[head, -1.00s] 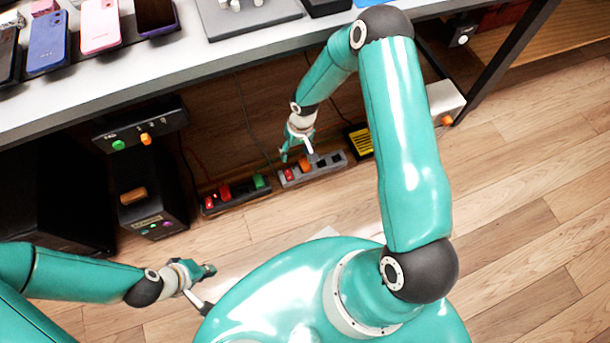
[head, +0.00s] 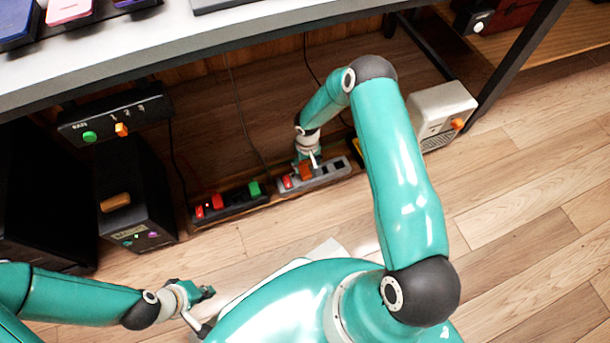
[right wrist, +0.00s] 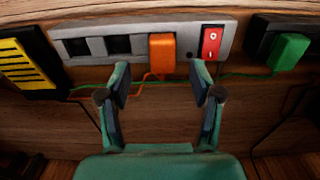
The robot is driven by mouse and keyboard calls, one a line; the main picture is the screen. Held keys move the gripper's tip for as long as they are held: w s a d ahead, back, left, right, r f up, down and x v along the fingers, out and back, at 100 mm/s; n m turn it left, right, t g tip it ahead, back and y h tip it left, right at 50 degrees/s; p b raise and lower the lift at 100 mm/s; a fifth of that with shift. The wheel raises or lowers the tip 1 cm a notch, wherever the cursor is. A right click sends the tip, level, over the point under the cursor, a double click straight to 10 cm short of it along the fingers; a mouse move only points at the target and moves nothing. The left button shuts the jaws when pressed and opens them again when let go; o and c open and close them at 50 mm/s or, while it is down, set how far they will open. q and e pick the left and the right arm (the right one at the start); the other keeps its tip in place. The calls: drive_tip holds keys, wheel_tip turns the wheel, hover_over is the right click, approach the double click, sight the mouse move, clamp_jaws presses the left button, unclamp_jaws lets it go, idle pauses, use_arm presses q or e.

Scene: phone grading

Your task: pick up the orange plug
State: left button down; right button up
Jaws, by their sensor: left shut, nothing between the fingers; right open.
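The orange plug (right wrist: 162,54) sits in a socket of the grey power strip (right wrist: 138,45) in the right wrist view, beside the strip's red switch (right wrist: 211,42). An orange cable hangs from it. In the head view the orange plug (head: 306,170) shows on the grey strip (head: 328,177), partly hidden by my right gripper (head: 308,160). My right gripper (right wrist: 163,84) is open and empty, its fingertips just short of the strip, with the plug ahead between plug and switch side. My left gripper (head: 206,306) is shut and empty at lower left, far from the strip.
A black strip (head: 232,203) with a green plug (head: 254,188) and red parts lies left of the grey strip. A yellow-and-black box (right wrist: 28,63) is on its other side. A black case (head: 138,195) stands left, a white box (head: 440,112) right. The table edge hangs above.

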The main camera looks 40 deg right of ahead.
drive_tip(key=shift+w+a+f+b, duration=0.15)
drive_tip(key=shift+f+b, duration=0.6)
drive_tip(key=shift+f, duration=0.75)
drive_tip(key=shift+w+d+f+b, duration=0.1)
drive_tip(key=shift+f+b, duration=0.65)
drive_tip(key=shift+f, duration=0.7)
drive_tip(key=shift+c, duration=0.2)
drive_tip(key=shift+r, duration=0.1)
clamp_jaws()
wheel_tip(320, 180, up, 20)
drive_tip(key=p, duration=0.7)
